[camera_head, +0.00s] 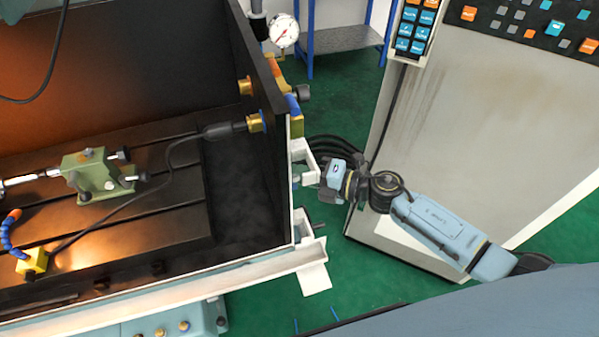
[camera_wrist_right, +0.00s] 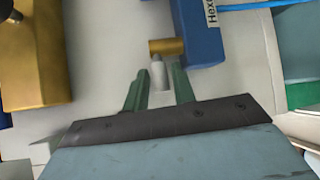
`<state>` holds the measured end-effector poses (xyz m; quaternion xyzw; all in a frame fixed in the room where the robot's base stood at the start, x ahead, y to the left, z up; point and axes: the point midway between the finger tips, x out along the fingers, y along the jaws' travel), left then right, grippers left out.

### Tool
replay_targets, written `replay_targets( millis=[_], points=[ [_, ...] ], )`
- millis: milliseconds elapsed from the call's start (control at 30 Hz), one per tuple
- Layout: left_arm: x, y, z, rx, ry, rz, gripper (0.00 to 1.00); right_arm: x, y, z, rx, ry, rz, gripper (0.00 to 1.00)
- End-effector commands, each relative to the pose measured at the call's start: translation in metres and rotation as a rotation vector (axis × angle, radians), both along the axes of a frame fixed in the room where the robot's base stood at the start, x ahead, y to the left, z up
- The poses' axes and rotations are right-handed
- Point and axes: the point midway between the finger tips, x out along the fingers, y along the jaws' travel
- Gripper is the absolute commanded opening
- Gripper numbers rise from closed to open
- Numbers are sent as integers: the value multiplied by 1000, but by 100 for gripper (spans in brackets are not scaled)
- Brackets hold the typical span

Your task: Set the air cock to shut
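In the right wrist view, a short brass cylinder (camera_wrist_right: 166,46) with a pale grey rounded pin (camera_wrist_right: 159,74) sits beside a blue block (camera_wrist_right: 196,30) bearing a partly cut-off label. It looks like the air cock with its lever, but I cannot tell its setting. My right gripper (camera_wrist_right: 160,71) has two green fingers apart, one on each side of the pin; contact is not clear. In the head view, my right arm reaches the machine's outer right side, below blue and brass fittings (camera_head: 296,126); its fingertips are hard to make out. My left gripper is not in view.
A larger brass block (camera_wrist_right: 32,55) stands left of the fingers. In the head view, the machine's side wall (camera_head: 262,105) stands left of my right arm, with a pressure gauge (camera_head: 284,30) above. A grey control cabinet (camera_head: 470,130) stands behind the arm.

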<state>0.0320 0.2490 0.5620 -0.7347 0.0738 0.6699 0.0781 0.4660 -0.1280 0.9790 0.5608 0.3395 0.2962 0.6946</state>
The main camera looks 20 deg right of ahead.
Motion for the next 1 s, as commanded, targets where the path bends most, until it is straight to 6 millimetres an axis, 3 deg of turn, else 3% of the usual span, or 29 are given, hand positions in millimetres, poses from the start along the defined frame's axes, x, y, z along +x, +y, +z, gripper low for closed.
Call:
replay_targets(
  millis=[133,333,700,1000],
  points=[
    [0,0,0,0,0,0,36,0,0,0,0,0,0,25],
    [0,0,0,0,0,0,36,0,0,0,0,0,0,0],
    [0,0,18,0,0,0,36,-2,6,2,5,3,-119,0],
    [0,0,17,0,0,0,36,-2,6,0,4,0,-135,0]
  ],
)
